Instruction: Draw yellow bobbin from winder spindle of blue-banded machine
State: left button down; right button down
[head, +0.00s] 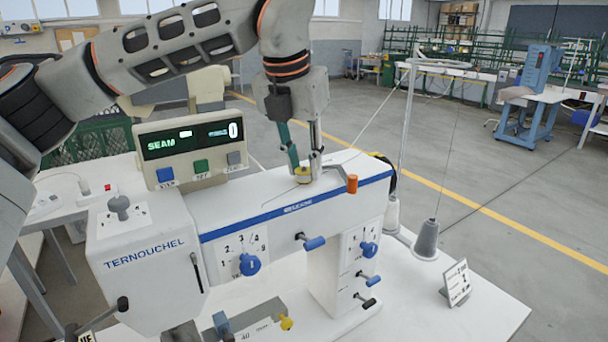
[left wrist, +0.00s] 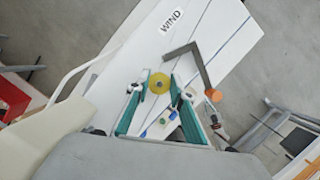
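The yellow bobbin (head: 303,175) sits on top of the white machine with the blue band (head: 297,208), near the back edge of its arm. In the left wrist view the bobbin (left wrist: 159,83) is a round yellow disc, seen from above. My left gripper (head: 304,168) points down, with one fingertip close on each side of the bobbin; it also shows in the left wrist view (left wrist: 160,77). Whether the fingertips press on the bobbin is not clear. The spindle is hidden. My right gripper is not in view.
A bent metal lever with an orange tip (head: 351,184) stands just right of the bobbin; its tip (left wrist: 213,95) shows in the left wrist view. A display box (head: 192,150) stands to the left. A thread stand (head: 404,150) with grey cones (head: 427,240) rises at the right.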

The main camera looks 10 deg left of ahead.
pick_arm(q)
jog(key=shift+r, duration=0.15)
jog(key=shift+r+p, duration=0.55)
dwell(0.5)
jog(key=shift+r+p, duration=0.85)
jog(key=shift+r, duration=2.1)
